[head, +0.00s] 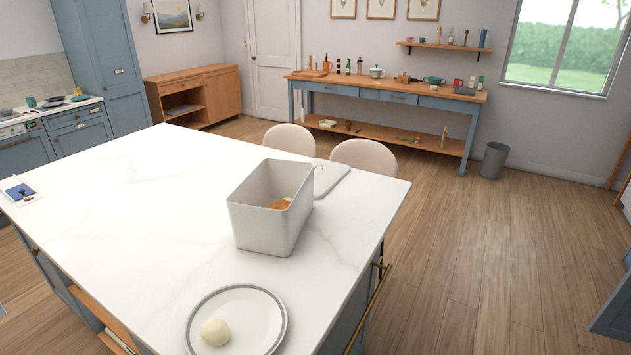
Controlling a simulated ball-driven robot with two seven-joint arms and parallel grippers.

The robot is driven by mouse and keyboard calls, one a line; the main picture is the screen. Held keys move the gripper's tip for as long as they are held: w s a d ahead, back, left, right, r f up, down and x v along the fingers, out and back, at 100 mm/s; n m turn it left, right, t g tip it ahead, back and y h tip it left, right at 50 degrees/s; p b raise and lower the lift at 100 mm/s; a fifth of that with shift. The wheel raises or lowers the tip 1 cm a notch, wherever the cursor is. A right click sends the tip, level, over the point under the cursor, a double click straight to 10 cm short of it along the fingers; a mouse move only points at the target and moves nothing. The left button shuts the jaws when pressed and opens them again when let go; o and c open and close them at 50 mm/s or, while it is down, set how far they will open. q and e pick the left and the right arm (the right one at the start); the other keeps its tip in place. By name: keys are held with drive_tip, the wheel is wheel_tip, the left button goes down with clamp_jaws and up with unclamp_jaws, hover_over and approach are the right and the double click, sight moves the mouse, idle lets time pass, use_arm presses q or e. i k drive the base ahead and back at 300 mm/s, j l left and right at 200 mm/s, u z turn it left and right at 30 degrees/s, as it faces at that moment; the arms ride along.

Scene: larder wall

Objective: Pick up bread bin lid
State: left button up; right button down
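The bread bin (262,228) is a pale grey, open-topped box on the white island top. Something orange-brown, which looks like bread (281,204), lies inside it. A flat, pale, rounded slab (330,178), which looks like the bread bin lid, lies on the island just behind and right of the bin. The bin hides its left part, and I cannot tell whether the two touch. Neither of my grippers is in view.
A grey-rimmed plate (257,314) with a pale round ball (215,332) sits at the island's near edge. A leaflet (20,191) lies far left. Two cream chairs (364,156) stand behind the island top (130,220), whose left half is mostly clear. Open floor lies right.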

sight(327, 174)
drive_tip(key=u, duration=0.45)
drive_tip(key=i+l+u, duration=0.15)
drive_tip(key=l+u, duration=0.2)
drive_tip(key=i+l+u, duration=0.1)
drive_tip(key=l+u, duration=0.85)
drive_tip(key=l, duration=1.15)
drive_tip(key=l+u, duration=0.3)
drive_tip(key=l, duration=1.15)
